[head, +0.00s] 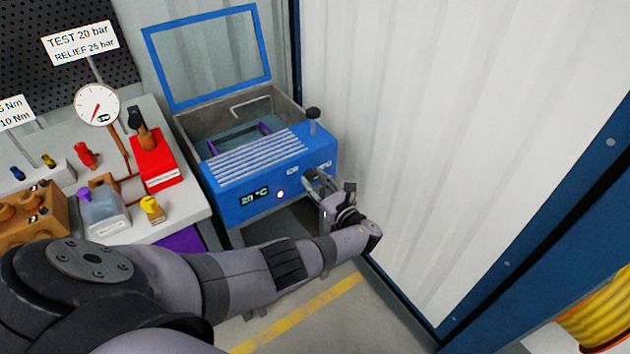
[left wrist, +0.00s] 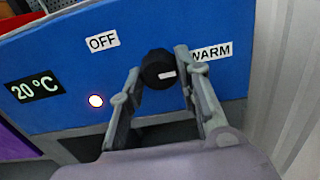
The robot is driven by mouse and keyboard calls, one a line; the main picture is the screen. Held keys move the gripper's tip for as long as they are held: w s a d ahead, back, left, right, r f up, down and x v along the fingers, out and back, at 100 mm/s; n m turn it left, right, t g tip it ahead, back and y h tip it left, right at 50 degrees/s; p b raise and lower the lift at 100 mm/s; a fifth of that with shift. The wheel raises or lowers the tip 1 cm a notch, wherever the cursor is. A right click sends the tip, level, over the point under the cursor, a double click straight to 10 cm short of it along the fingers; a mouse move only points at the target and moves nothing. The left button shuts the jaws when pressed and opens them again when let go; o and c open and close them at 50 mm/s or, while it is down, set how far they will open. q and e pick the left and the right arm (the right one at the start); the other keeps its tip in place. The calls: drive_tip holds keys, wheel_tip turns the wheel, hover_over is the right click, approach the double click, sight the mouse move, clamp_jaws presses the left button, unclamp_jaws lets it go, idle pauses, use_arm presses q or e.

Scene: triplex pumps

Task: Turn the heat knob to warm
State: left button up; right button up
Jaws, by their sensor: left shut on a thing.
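The heat knob (left wrist: 158,70) is a black round knob with a white mark on the blue front of the heater box (head: 240,199). In the left wrist view it sits between an OFF label (left wrist: 102,41) on its left and a WARM label (left wrist: 212,52) on its right. The white mark on the knob lies roughly level and points toward the right. My left gripper (head: 315,178) is shut on the knob, with one finger on each side; it also shows in the left wrist view (left wrist: 160,73). The display (left wrist: 34,88) reads 20 °C. My right gripper is not in view.
The box's glazed lid (head: 207,55) stands open. A small white lamp (left wrist: 96,101) glows beside the display. A bench at the left holds a gauge (head: 97,105), a red block (head: 153,160) and a clear container (head: 104,211). A corrugated wall (head: 400,130) stands close on the right.

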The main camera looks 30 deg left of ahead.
use_arm(q)
drive_tip(key=o, duration=1.1)
drive_tip(key=shift+o, duration=0.2)
drive_tip(key=v, duration=1.2)
drive_tip(key=shift+f, duration=0.1)
